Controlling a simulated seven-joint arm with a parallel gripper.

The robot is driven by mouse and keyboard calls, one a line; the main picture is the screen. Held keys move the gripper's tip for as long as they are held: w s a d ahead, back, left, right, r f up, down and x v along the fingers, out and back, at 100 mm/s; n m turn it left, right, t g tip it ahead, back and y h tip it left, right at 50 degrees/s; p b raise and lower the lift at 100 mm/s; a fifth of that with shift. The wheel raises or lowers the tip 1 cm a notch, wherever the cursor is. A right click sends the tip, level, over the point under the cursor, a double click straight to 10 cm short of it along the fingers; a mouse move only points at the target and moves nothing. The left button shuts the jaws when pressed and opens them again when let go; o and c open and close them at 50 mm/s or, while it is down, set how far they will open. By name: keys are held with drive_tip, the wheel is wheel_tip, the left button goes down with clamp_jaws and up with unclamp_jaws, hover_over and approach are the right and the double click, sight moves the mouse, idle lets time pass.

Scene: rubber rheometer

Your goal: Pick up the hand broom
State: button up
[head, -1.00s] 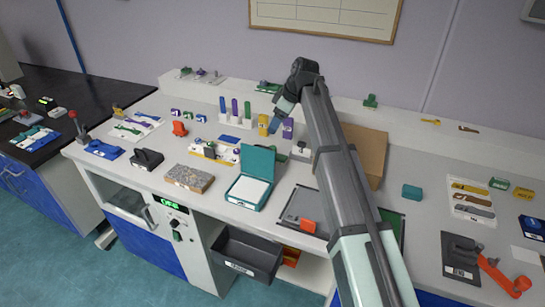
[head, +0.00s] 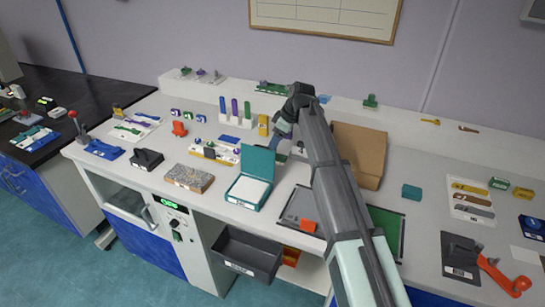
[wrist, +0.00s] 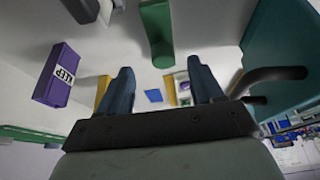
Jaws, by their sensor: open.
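I cannot pick out a hand broom for certain. At the lower right of the head view lies a dark grey pan-like piece (head: 461,251) with a pale label, and a jointed orange-red piece (head: 497,274) lies against it. I cannot tell whether either is the broom. My gripper (wrist: 163,84) is open in the wrist view, its two dark blue fingers apart with nothing held between them. In the head view it is mostly hidden behind my arm, above the middle of the bench, well left of the orange-red piece.
A purple KEEP block (wrist: 58,78) and a green cylinder (wrist: 157,34) show near the fingers. An open teal box (head: 249,190), a brown box (head: 360,150) and a tray with an orange piece (head: 308,227) stand around the arm. Several small items crowd the bench.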

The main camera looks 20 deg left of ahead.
drive_tip(key=shift+s+x, duration=0.2)
drive_tip(key=shift+x, duration=2.3)
drive_tip(key=shift+c, duration=0.5)
drive_tip(key=c, duration=1.1)
wheel_tip(320, 180, up, 10)
